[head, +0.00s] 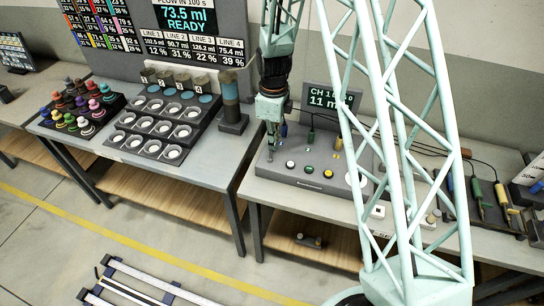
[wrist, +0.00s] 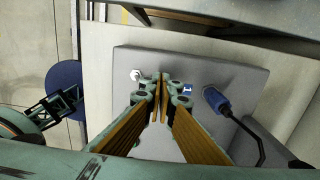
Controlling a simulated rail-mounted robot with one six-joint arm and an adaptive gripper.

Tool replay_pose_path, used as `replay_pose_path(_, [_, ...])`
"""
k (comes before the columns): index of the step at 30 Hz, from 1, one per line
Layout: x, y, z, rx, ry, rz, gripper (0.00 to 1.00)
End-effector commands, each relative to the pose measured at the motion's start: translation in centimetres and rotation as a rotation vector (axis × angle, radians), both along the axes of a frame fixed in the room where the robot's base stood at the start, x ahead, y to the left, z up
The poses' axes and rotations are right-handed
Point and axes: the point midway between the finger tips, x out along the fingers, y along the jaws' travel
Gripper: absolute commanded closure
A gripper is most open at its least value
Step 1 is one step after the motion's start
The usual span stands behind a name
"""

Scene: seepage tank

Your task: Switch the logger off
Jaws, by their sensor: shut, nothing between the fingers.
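The grey logger console (head: 318,184) stands on the right-hand bench, with a dark display (head: 331,99) behind it reading "CH 1" and a partly hidden value. White, green and yellow buttons line its front. My gripper (head: 271,148) points down over the console's left end, fingers together and empty. In the wrist view, the closed fingertips (wrist: 160,82) are just right of a small silver toggle switch (wrist: 137,75). I cannot tell if they touch it. A blue label "1" (wrist: 187,89) and a blue plug (wrist: 216,100) with a black cable are to the right.
My pale green lattice arm hides part of the console's right side. The left bench holds a cup rack (head: 150,141), a dark tray of coloured bottles (head: 80,112) and an upright cylinder (head: 231,100). Plugs with cables (head: 477,190) lie on the right.

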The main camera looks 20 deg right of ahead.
Motion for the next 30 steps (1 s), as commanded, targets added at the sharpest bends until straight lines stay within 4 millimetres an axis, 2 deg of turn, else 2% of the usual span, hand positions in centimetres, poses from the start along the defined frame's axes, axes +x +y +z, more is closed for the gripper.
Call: replay_pose_path(30, [-0.71, 0.49, -0.12, 0.000, 0.000, 0.000, 1.00])
